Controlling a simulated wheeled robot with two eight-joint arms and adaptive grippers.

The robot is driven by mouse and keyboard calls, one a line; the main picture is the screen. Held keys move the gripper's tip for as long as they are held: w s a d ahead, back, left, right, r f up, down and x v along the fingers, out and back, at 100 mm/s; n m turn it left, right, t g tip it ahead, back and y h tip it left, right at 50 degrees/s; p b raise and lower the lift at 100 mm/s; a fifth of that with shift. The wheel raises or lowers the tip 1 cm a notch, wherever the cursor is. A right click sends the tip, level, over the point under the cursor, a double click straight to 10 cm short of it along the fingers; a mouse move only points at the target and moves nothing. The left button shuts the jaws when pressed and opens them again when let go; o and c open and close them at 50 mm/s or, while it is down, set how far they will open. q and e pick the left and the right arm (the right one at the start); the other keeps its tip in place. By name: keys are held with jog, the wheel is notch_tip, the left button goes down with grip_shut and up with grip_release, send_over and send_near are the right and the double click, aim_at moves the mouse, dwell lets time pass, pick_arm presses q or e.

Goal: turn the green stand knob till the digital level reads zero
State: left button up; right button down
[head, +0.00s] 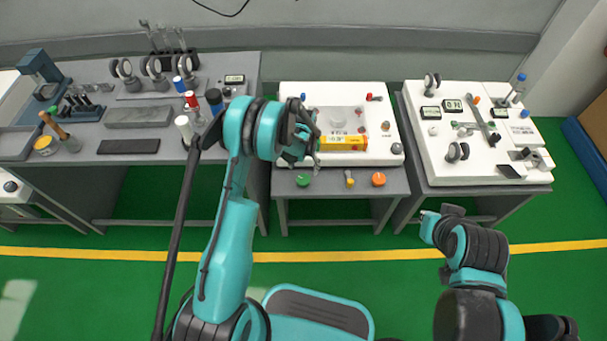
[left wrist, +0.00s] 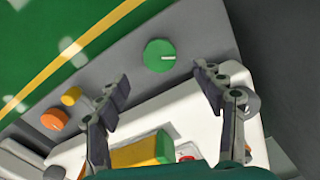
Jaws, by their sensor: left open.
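The green knob (head: 303,180) is on the front face of the middle stand (head: 345,183). It also shows in the left wrist view (left wrist: 159,56), round with a pale mark toward its right side. The yellow digital level (head: 342,144) lies on the white top of the stand; its display is too small to read surely. Its yellow and green body (left wrist: 140,153) shows at the bottom of the wrist view. My left gripper (head: 310,146) is open and empty above the stand's left front. In the wrist view its fingers (left wrist: 165,88) are apart, with the knob beyond and between them, not touched.
An orange knob (head: 378,179) and a yellow lever (head: 349,178) sit to the right of the green knob. A grey bench (head: 130,180) with tools stands left, a white-topped cart (head: 480,172) right.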

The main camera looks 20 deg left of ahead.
pick_arm(q)
jog(key=shift+r, duration=2.25)
jog(key=s+r+t, duration=0.2)
jog(key=s+r, duration=0.2)
jog(key=r, duration=0.6)
jog(key=s+r+t, duration=0.1)
jog(key=s+r, duration=0.3)
jog(key=r, duration=0.6)
jog(key=s+r+t, duration=0.2)
jog(key=s+r, duration=0.1)
jog(key=s, duration=0.6)
jog(key=s+r+t, duration=0.2)
jog(key=s+r, duration=0.1)
jog(key=s, duration=0.6)
jog(key=shift+n, duration=0.3)
